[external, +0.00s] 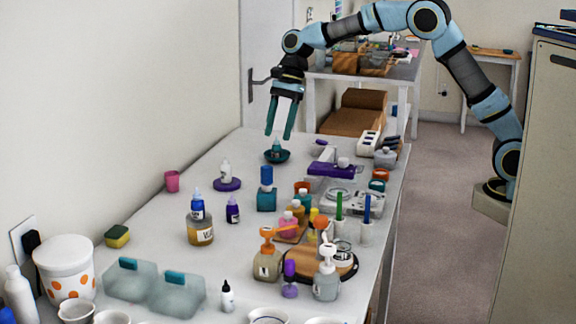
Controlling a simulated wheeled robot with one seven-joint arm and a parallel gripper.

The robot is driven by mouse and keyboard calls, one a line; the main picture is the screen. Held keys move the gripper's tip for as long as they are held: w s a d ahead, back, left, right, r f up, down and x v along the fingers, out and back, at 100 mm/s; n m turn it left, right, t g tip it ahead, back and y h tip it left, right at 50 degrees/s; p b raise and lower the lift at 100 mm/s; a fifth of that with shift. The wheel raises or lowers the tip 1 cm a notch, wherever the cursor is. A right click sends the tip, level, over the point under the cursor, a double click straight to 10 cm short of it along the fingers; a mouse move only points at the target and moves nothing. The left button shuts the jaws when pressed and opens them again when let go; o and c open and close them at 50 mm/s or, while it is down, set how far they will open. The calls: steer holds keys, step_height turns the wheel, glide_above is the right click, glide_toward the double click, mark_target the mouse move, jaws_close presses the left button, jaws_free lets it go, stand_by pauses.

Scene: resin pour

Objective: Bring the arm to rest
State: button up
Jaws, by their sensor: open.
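My gripper (281,134) hangs at the far end of the long white table (150,235), pointing down. The fingertips are just above a small bottle (276,145) standing in a dark teal dish (277,156). I cannot tell from this view whether they touch it. My arm arches from its base at the right, over the table's far end, down to the gripper.
Pump bottles (327,270), a purple scale-like item (331,169) and several small bottles crowd the table's right half. A clear two-part mold (130,281) and a dotted tub (64,262) are at the near left. The left middle is fairly clear. A cabinet (540,180) stands at the right.

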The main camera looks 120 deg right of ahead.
steer(key=s+a+n+g+h+p, duration=0.2)
steer(key=a+n+p, duration=0.5)
steer(key=a+n, duration=1.45)
steer(key=s+a+n+p, duration=0.2)
steer(key=s+a+n, duration=0.3)
steer(key=a, duration=0.4)
steer(key=s+a+n+p, duration=0.1)
steer(key=s+a+n, duration=0.2)
steer(key=s+a, duration=0.5)
steer(key=f+b, duration=0.1)
steer(key=a+f+b, duration=0.1)
steer(key=f, duration=0.1)
steer(key=f+b, duration=0.2)
steer(key=shift+w+a, duration=0.3)
steer(key=shift+w, duration=0.05)
